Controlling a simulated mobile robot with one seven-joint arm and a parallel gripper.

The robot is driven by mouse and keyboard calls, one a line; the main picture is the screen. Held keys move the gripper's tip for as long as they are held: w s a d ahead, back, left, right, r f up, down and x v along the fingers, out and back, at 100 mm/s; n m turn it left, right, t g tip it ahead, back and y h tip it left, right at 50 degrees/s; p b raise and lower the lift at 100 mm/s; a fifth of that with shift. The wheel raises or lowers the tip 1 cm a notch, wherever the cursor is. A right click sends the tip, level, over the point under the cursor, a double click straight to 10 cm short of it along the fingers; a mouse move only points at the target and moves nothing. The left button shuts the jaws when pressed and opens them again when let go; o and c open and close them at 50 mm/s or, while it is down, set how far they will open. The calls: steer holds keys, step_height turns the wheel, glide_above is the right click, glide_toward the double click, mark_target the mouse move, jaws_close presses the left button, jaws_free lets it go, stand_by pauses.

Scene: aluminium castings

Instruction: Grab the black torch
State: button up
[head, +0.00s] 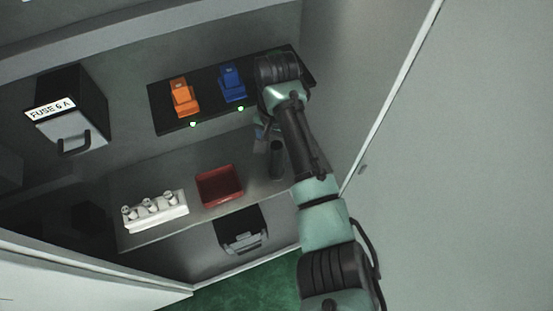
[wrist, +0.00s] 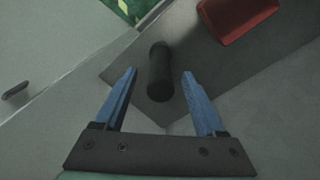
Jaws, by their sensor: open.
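The black torch (head: 277,161) stands on the grey shelf, partly covered by my arm in the head view. In the wrist view the torch (wrist: 160,72) shows as a dark cylinder between and a little beyond my two blue fingers. My gripper (wrist: 158,75) is open, with a finger on each side of the torch and a visible gap to each. In the head view my gripper (head: 262,137) is mostly hidden behind my own arm, above the torch.
A red tray (head: 220,187) is left of the torch. A white holder (head: 155,211) with small fittings is farther left. Orange (head: 183,97) and blue (head: 232,83) devices sit on a black panel behind. A wall edge (head: 392,95) runs close on the right.

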step_height(320, 180, down, 2)
steer(key=shift+w+f, duration=0.1)
jaws_close()
stand_by(0.4)
stand_by(1.1)
